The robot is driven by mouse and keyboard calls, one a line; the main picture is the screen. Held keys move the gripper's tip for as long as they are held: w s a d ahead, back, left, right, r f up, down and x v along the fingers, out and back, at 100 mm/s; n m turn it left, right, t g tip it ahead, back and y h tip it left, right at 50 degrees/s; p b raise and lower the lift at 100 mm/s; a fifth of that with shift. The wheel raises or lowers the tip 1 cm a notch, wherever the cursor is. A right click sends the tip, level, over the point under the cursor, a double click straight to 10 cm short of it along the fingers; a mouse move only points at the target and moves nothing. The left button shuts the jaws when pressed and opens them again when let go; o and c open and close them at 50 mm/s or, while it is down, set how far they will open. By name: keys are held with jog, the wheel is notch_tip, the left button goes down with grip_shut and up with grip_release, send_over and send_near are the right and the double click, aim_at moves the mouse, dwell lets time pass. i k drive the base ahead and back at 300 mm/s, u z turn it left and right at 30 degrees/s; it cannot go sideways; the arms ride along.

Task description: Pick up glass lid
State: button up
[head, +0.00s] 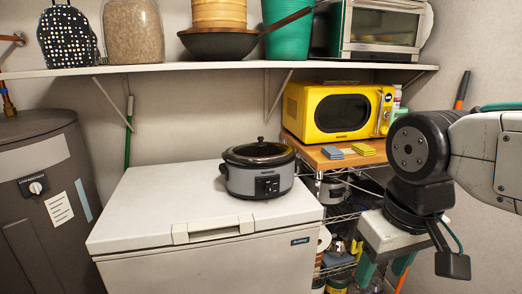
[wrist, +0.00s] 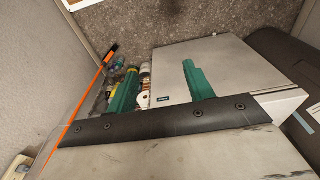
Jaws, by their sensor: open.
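The dark glass lid (head: 258,153) with a black knob sits on a grey and black slow cooker (head: 240,183). The cooker stands on the white chest freezer (head: 150,205), towards its back right. My gripper (head: 383,270) is at the lower right in the head view, to the right of the freezer and well away from the lid. Its green fingers are spread apart with nothing between them, as the wrist view (wrist: 160,68) shows.
A wire rack (head: 345,215) beside the freezer holds a yellow microwave (head: 338,112) and sponges (head: 363,149). A grey water heater (head: 45,200) stands at the left. The freezer's front top is clear.

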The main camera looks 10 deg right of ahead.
aim_at(260, 149)
jog(key=z, duration=1.35)
jog(key=i, duration=1.25)
jog(key=u, duration=1.4)
